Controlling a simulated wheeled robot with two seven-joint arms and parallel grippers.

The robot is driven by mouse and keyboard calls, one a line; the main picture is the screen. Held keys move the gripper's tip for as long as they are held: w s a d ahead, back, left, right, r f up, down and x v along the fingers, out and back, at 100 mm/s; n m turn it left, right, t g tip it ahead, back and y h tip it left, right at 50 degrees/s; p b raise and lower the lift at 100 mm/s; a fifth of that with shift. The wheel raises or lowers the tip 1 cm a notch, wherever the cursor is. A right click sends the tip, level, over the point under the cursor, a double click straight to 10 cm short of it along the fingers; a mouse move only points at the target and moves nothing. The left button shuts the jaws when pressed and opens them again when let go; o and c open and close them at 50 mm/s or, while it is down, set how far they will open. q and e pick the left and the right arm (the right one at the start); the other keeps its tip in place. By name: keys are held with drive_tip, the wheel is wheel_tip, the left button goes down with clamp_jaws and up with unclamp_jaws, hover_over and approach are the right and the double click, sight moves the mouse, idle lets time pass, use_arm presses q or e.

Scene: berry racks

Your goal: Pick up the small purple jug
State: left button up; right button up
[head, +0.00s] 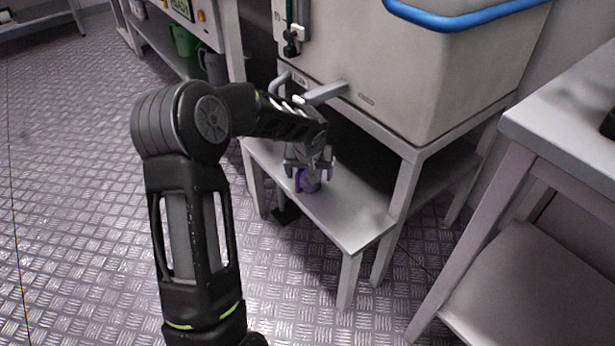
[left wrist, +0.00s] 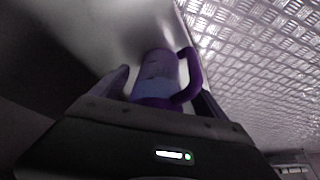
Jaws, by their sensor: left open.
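The small purple jug (head: 308,181) stands on the low white bench (head: 345,222) under the large white tank. My left gripper (head: 309,172) is right at the jug, with its fingers pointing down toward it and partly covering it in the head view. In the left wrist view the jug (left wrist: 157,75) lies between the two spread fingers of my left gripper (left wrist: 160,88), its handle toward the right finger. The gripper is open; whether a finger touches the jug I cannot tell. My right gripper is not in view.
The white tank (head: 400,70) with a grey spout (head: 327,92) overhangs the bench close to my left gripper. A white table (head: 570,130) stands at the right. A green jug (head: 185,41) and a grey jug (head: 214,66) sit on a shelf behind. The metal floor at left is clear.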

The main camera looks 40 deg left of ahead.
use_arm(q)
drive_tip(key=shift+x, duration=1.1)
drive_tip(key=shift+c, duration=0.5)
clamp_jaws()
drive_tip(key=shift+r, duration=0.1)
drive_tip(key=shift+r, duration=0.6)
drive_tip(key=p+v, duration=0.1)
drive_tip(key=v, duration=0.1)
drive_tip(key=shift+w+r+p, duration=0.15)
drive_tip(key=shift+r+p, duration=0.25)
drive_tip(key=s+d, duration=0.9)
drive_tip(key=s, duration=0.5)
drive_tip(key=shift+s+d+f+b, duration=0.2)
drive_tip(key=shift+s+d+b, duration=0.1)
drive_tip(key=shift+d+b, duration=0.05)
